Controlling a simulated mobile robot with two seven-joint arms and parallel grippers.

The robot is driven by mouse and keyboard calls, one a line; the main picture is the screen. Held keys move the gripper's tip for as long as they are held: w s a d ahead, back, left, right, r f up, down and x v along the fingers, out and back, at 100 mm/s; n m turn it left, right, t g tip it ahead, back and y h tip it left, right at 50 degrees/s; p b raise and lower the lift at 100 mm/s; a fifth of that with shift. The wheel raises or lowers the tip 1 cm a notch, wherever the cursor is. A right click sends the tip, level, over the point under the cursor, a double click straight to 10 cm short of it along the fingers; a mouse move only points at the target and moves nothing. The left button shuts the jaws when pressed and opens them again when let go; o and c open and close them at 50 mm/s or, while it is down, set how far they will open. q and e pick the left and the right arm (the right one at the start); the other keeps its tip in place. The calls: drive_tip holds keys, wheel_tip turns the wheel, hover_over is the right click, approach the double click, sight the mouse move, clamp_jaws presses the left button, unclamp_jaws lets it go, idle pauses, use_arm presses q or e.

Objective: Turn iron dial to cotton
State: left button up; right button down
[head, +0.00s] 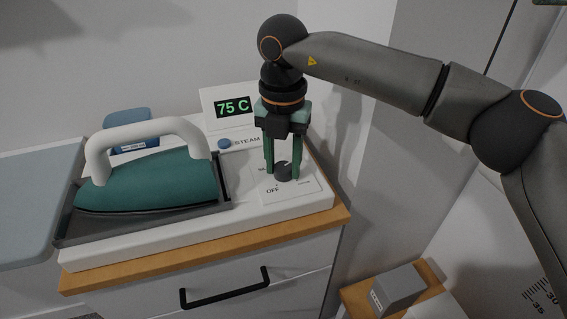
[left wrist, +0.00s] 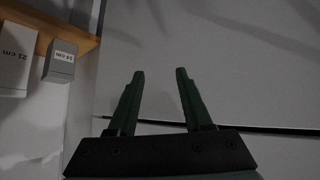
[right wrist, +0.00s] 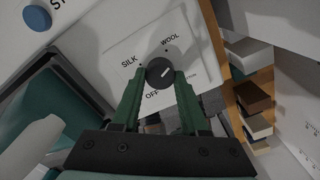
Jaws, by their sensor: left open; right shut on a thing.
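The iron dial is a dark round knob (head: 283,171) on a white panel at the right end of the iron station. In the right wrist view the dial (right wrist: 158,71) has a short white mark slanting toward the upper right. My right gripper (head: 283,172) points down and is shut on the dial, one finger on each side. It also shows in the right wrist view (right wrist: 160,78). My left gripper (left wrist: 160,72) is open and empty, seen only in the left wrist view.
A display (head: 233,107) reads 75 C. A blue steam button (head: 224,143) is near it. The teal iron (head: 150,183) with a white handle rests in its tray left of the dial. A drawer handle (head: 225,289) juts out below. A grey box (head: 398,290) stands lower right.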

drive_tip(key=m, duration=0.3)
drive_tip(key=shift+m+b, duration=0.4)
drive_tip(key=m, duration=0.3)
drive_tip(key=shift+a+m+b, duration=0.1)
drive_tip(key=shift+m+b, duration=0.2)
drive_tip(key=shift+b, duration=0.1)
drive_tip(key=m+b, duration=0.1)
drive_tip(key=m, duration=0.4)
drive_tip(key=shift+w, duration=0.15)
drive_tip(key=shift+m+b, duration=0.3)
drive_tip(key=shift+m, duration=0.5)
drive_tip(key=shift+c, duration=2.1)
unclamp_jaws()
